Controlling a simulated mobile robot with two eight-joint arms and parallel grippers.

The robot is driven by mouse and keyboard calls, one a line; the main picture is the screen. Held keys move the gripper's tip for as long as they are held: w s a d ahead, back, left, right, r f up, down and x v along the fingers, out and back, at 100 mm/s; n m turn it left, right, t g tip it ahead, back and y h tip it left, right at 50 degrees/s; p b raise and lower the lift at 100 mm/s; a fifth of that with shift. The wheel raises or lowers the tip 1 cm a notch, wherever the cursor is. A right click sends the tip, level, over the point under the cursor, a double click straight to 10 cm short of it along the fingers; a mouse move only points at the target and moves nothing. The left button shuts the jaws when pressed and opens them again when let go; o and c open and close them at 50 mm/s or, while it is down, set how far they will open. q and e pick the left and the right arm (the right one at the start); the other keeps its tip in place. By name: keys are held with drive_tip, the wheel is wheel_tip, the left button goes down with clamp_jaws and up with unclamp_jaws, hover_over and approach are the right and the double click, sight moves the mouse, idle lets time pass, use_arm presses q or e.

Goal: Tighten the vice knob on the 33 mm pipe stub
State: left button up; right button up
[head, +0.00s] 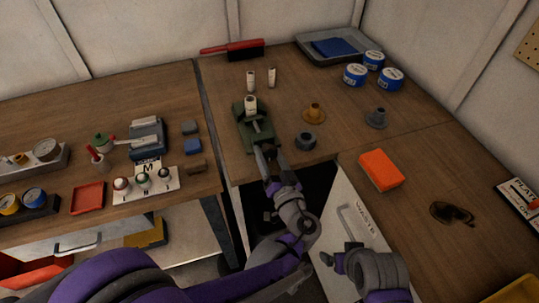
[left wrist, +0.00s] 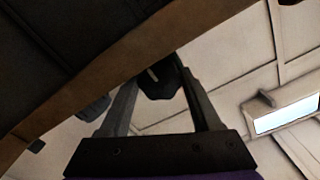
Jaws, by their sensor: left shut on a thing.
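The green vice (head: 243,133) stands near the front edge of the wooden bench. A pale pipe stub (head: 250,104) is upright in it. My left gripper (head: 265,152) reaches up to the front of the vice. In the left wrist view its two fingers close on the dark vice knob (left wrist: 160,82), below the bench edge in that picture. The fingers and arm mostly hide the knob in the head view. My right gripper (head: 346,258) hangs low at the bottom right, away from the vice; its finger opening is unclear.
Two pale stubs (head: 251,81) (head: 272,77) stand behind the vice. An orange block (head: 381,169) lies farther right.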

use_arm(q)
drive_tip(key=shift+m, duration=1.1)
drive_tip(key=o, duration=1.4)
drive_tip(key=shift+c, duration=0.2)
drive_tip(key=shift+a, duration=0.1)
drive_tip(key=shift+f, duration=0.1)
